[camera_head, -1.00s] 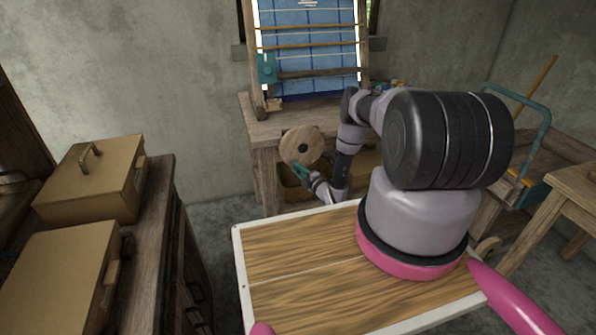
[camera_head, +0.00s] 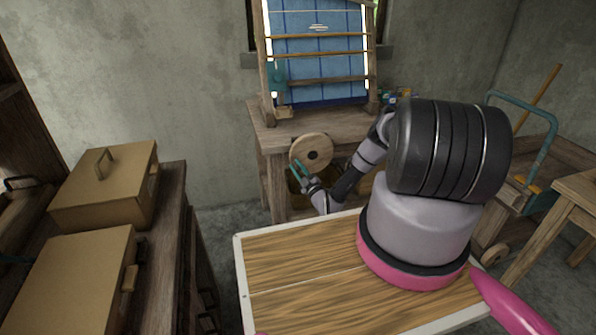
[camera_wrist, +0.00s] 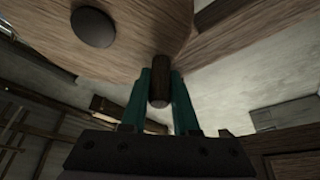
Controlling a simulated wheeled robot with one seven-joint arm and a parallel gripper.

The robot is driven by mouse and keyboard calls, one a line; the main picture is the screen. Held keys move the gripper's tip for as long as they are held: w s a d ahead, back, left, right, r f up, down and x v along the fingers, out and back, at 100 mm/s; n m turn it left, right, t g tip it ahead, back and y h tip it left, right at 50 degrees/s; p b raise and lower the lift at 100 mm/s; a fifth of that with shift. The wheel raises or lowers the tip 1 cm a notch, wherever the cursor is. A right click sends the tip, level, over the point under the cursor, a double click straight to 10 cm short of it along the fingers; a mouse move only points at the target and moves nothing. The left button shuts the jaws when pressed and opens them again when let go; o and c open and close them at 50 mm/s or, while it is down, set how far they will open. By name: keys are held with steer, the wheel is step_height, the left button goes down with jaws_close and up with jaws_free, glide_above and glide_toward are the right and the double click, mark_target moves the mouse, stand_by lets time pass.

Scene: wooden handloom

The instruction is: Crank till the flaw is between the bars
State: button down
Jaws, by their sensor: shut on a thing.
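The blue cloth (camera_head: 290,68) hangs on the upright wooden loom frame. Its flaw, a small pale mark (camera_head: 318,27), shows just above the upper of two thin amber bars (camera_head: 340,36). The lower bar (camera_head: 340,52) crosses the cloth beneath it. The round wooden crank disc (camera_head: 313,144) is on the loom table's front. My gripper (camera_head: 299,168) is at the disc's lower left. In the wrist view, the green fingers (camera_wrist: 160,95) are shut on the dark crank handle (camera_wrist: 158,88), which sticks out from the disc (camera_wrist: 130,45).
A thicker wooden rail (camera_head: 325,79) crosses the cloth lower down. Cardboard boxes (camera_head: 105,185) stand on the dark cabinet at left. A teal-handled cart (camera_head: 530,150) and a wooden table (camera_head: 580,190) are at right.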

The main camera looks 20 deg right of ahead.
steer(key=shift+a+r+m, duration=0.1)
steer(key=shift+r+m, duration=0.2)
steer(key=shift+m, duration=0.3)
steer(key=c, duration=0.7)
jaws_free()
steer(key=shift+s, duration=0.1)
steer(key=v, duration=1)
steer(key=shift+s+f, duration=0.15)
steer(key=shift+s, duration=0.2)
